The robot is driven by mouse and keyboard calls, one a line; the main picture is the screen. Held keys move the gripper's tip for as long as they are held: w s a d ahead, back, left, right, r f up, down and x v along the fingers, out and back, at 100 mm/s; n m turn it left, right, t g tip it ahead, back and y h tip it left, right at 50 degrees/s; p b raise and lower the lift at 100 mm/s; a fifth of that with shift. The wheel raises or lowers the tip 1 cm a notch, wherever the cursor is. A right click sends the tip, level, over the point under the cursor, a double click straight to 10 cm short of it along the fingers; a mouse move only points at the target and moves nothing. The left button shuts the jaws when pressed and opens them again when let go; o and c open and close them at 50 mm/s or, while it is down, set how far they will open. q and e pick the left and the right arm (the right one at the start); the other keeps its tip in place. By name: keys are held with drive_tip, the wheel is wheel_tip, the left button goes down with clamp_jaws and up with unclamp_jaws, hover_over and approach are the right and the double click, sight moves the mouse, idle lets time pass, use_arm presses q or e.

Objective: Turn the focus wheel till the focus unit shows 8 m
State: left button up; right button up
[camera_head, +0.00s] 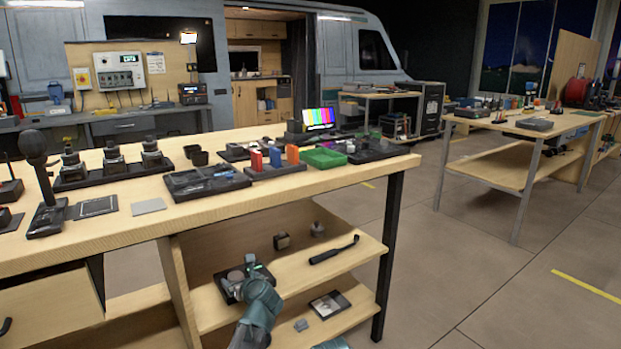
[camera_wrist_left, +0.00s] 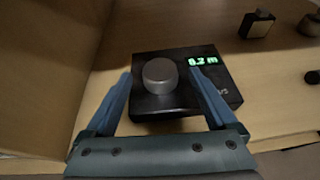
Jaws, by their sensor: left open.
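The focus unit (camera_wrist_left: 222,100) is a black box on the wooden shelf under the bench; it also shows in the head view (camera_head: 228,291). Its focus wheel (camera_wrist_left: 160,76) is a round grey knob on top. Its small green display (camera_wrist_left: 203,61) ends in ".2 m"; the first digit looks like 8 or 0, and I cannot tell which. My left gripper (camera_wrist_left: 160,79), also at the unit in the head view (camera_head: 252,268), is open. Its fingers stand on either side of the wheel, with gaps showing between them and it.
A wooden divider (camera_wrist_left: 45,75) rises left of the unit. The bench top (camera_head: 230,209) is above. A lower shelf holds a framed picture (camera_head: 329,304).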

sight(236, 276)
use_arm(q)
drive_tip(key=shift+b+x, duration=0.55)
drive_tip(key=shift+x, duration=1.5)
use_arm(e)
drive_tip(key=shift+f, duration=0.8)
use_arm(q)
drive_tip(key=shift+r, duration=0.1)
